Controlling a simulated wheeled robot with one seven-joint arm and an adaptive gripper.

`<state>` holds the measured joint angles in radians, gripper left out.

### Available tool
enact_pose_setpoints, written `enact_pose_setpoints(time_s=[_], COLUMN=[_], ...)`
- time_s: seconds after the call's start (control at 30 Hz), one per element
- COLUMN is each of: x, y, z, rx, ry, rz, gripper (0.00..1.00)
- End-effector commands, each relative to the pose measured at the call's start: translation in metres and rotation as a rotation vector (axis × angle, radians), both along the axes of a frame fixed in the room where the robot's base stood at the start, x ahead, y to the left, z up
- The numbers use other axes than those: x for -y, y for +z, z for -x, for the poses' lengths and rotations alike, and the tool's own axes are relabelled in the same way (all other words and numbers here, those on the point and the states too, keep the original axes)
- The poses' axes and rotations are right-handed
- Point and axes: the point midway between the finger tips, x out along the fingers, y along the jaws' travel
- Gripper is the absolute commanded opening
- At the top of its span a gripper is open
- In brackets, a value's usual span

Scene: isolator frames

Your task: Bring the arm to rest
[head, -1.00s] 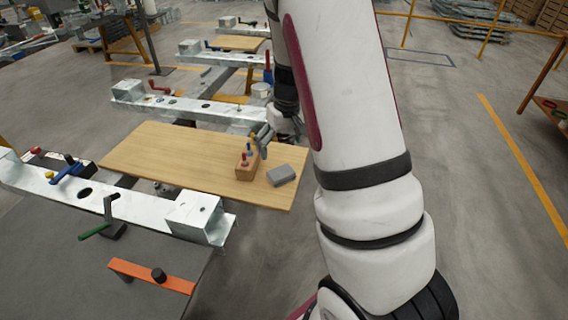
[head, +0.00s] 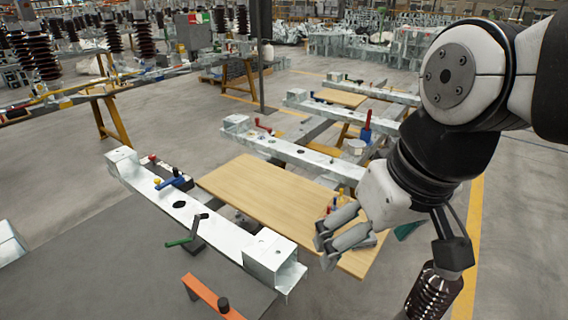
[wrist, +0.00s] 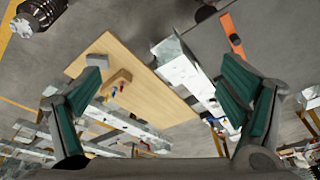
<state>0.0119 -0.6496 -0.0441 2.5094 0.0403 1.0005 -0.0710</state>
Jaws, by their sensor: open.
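My gripper (head: 326,250) is open and empty in the head view, above the right end of a wooden board (head: 255,190). My arm is folded at the right of the picture. In the wrist view my gripper's fingers (wrist: 165,66) are spread wide with nothing between them. In the head view, my gripper hides most of the tool block.
Galvanised steel beams (head: 190,207) flank the board. A blue clamp (head: 172,180), a green-handled clamp (head: 193,232) and an orange bar (head: 212,297) are on the near side. A trestle table with insulators (head: 35,60) stands at the back left. Open floor lies left of the beams.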

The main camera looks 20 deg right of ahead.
Motion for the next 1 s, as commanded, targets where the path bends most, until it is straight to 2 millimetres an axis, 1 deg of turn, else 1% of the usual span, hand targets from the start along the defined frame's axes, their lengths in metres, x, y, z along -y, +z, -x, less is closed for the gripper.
enact_pose_setpoints(time_s=[0.03,0.1,0.23,0.53,0.73,0.83,0.93,1.0], x=[0.000,0.000,0.000,0.000,0.000,0.001,0.000,0.000], y=[0.001,0.000,-0.001,0.000,0.024,0.032,0.027,0.015], z=[0.009,0.018,0.026,0.026,0.028,0.028,0.024,0.020], rx=[0.011,0.016,0.019,0.021,0.057,0.075,0.076,0.067], ry=[-0.001,-0.007,-0.013,-0.014,-0.013,-0.013,-0.013,-0.012], rz=[0.015,0.029,0.044,0.045,0.050,0.051,0.052,0.052], gripper=[0.90,0.90,0.90,0.90,0.90,0.90,0.90,0.90])
